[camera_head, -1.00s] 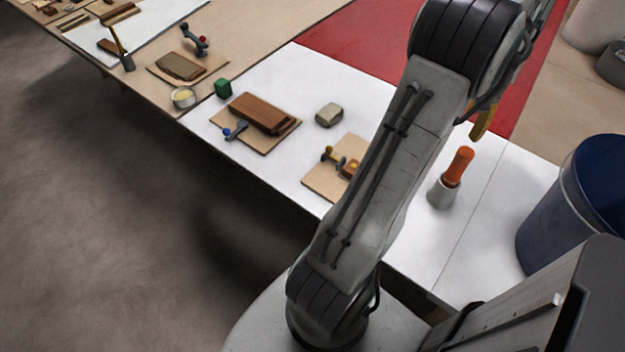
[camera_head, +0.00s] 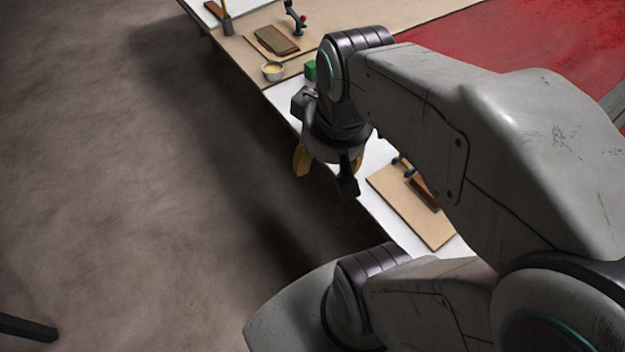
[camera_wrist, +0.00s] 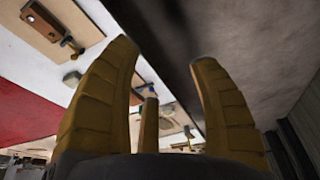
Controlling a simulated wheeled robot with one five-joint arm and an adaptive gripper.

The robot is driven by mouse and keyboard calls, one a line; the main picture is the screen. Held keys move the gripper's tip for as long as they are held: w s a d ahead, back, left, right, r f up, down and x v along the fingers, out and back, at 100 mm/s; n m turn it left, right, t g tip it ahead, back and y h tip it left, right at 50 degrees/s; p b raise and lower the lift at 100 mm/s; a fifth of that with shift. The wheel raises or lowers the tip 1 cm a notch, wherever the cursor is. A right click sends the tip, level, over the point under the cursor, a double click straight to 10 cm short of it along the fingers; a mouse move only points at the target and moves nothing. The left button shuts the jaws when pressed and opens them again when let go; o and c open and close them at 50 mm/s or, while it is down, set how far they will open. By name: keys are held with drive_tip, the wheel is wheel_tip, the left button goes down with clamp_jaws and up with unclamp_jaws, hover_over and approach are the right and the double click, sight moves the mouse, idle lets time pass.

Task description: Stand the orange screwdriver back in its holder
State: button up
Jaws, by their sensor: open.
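Neither the orange screwdriver nor its holder shows in either view now. My arm covers much of the right side of the head view. My gripper (camera_head: 330,168) hangs by the table's front edge, with its yellow fingers pointing down.
A board with a clamp (camera_head: 413,205) lies near the table edge, partly behind my arm. Farther back are a green block (camera_head: 310,70), a small bowl (camera_head: 273,71) and another board (camera_head: 272,42). A red mat (camera_head: 440,42) lies behind. Open floor is left.

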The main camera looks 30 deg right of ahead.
drive_tip(key=shift+n+y, duration=0.3)
drive_tip(key=shift+n, duration=0.4)
drive_tip(key=s+a, duration=0.1)
drive_tip(key=a, duration=0.1)
drive_tip(key=s+a+f, duration=0.1)
drive_tip(key=a, duration=0.1)
drive_tip(key=shift+s+f, duration=0.2)
drive_tip(key=shift+s, duration=0.15)
drive_tip(key=shift+d, duration=0.1)
